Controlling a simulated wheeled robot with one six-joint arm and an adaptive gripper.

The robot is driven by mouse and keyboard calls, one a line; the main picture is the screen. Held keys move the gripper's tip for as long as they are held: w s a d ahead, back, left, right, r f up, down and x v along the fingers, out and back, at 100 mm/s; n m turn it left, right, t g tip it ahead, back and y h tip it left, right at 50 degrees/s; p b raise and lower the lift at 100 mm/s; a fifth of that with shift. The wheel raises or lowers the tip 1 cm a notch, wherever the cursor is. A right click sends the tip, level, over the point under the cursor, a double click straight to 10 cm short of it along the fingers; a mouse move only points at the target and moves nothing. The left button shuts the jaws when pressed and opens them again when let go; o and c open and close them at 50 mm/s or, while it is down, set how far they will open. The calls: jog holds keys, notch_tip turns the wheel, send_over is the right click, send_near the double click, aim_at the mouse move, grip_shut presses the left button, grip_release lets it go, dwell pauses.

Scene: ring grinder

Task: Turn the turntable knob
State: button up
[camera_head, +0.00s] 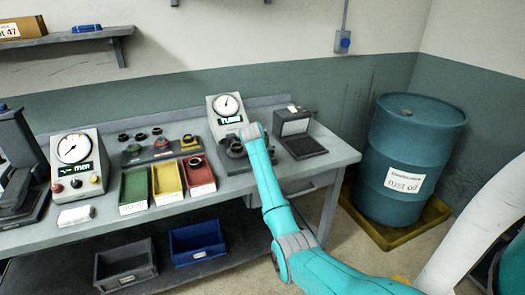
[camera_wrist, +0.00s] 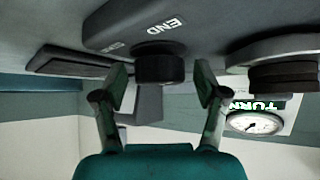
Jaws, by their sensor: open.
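In the wrist view, which looks upside down, a black round knob (camera_wrist: 160,66) sticks out from a grey block marked END (camera_wrist: 120,22). My gripper (camera_wrist: 161,84) is open, with one finger on each side of the knob and a gap visible on both sides. No contact shows. A dark round stepped part (camera_wrist: 285,68) is to the right in this view. In the head view, the dark turntable unit (camera_head: 233,163) is on the bench, partly covered by my arm; the knob and fingertips are hidden there.
A gauge box labelled TURN (camera_head: 228,118) stands behind the turntable; its dial (camera_wrist: 255,123) shows in the wrist view. A dark box-like stand (camera_head: 296,125) is close on the right. Green, yellow and red bins (camera_head: 201,176) are left. A teal barrel (camera_head: 411,150) stands beyond the bench.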

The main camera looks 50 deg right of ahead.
jog(key=c, duration=1.1)
jog(key=shift+c, duration=0.2)
jog(key=n+t+y, duration=0.1)
jog(key=n+t, duration=0.1)
jog(key=n, duration=0.2)
jog(key=shift+r+t+y, duration=0.1)
jog(key=shift+t+y, duration=0.2)
jog(key=shift+y, duration=0.1)
jog(key=n+t+y, duration=0.1)
jog(key=n, duration=0.1)
jog(key=n+t+y, duration=0.1)
jog(key=n+y, duration=0.1)
jog(key=n, duration=0.1)
jog(key=shift+d+y, duration=0.1)
jog(key=shift+y, duration=0.2)
jog(key=n+y, duration=0.3)
jog(key=n, duration=0.2)
jog(key=shift+t+y, duration=0.3)
jog(key=shift+t, duration=0.1)
jog(key=shift+n+g+y, duration=0.4)
jog(key=shift+n+y, duration=1)
jog(key=shift+n, duration=0.6)
jog(key=shift+n+y, duration=0.3)
jog(key=shift+n, duration=0.1)
